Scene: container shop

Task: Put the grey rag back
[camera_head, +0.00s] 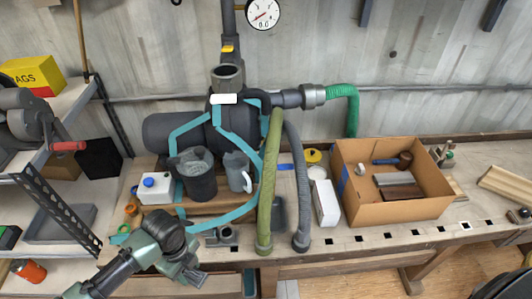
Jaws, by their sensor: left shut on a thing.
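My left gripper (187,272) is in front of the workbench's front edge, low in the picture, pointing down and to the right. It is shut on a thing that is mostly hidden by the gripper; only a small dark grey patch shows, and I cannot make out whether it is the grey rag. No grey rag shows clearly elsewhere. A yellow box (34,76) with lettering ending in "AGS" stands on the upper left shelf. My right gripper is not in view.
A shelf rack (58,207) stands left of my left arm.

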